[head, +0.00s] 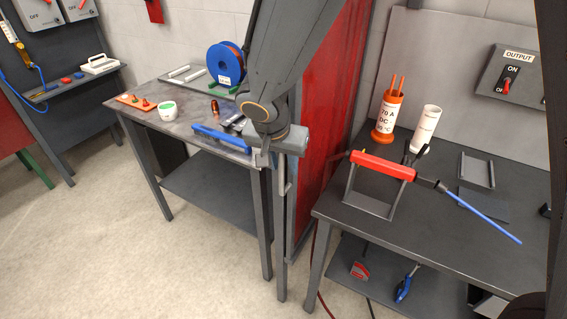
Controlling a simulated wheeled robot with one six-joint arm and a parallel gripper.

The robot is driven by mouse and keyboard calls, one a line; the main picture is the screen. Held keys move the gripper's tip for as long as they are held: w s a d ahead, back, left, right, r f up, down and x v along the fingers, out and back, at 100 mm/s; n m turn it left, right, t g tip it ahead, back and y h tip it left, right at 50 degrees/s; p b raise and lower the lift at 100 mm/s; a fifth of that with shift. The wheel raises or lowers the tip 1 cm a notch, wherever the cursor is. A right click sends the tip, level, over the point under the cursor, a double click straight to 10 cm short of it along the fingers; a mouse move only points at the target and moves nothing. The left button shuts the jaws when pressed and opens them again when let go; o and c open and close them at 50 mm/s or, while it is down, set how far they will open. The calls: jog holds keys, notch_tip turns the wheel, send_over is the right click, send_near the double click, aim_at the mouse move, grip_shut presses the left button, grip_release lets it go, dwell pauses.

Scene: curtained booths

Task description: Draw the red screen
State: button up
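The red screen (334,100) is a tall, glossy red panel in a dark frame. It stands between the middle table and the right welding bench, and its lower part runs down to the floor. My arm comes down from the top and hides part of it. My gripper (277,160) points down at the near edge of the screen, beside the right corner of the middle table. A grey vertical bar (283,190) shows just below the fingers. I cannot tell whether the fingers touch it or are closed on it.
The right bench (450,215) holds a red-handled torch (383,165) on a stand and an orange canister (387,117). Floor (100,240) is clear at left.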

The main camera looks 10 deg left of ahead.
jog(key=shift+w+f, duration=0.2)
jog(key=shift+f, duration=0.3)
grip_shut()
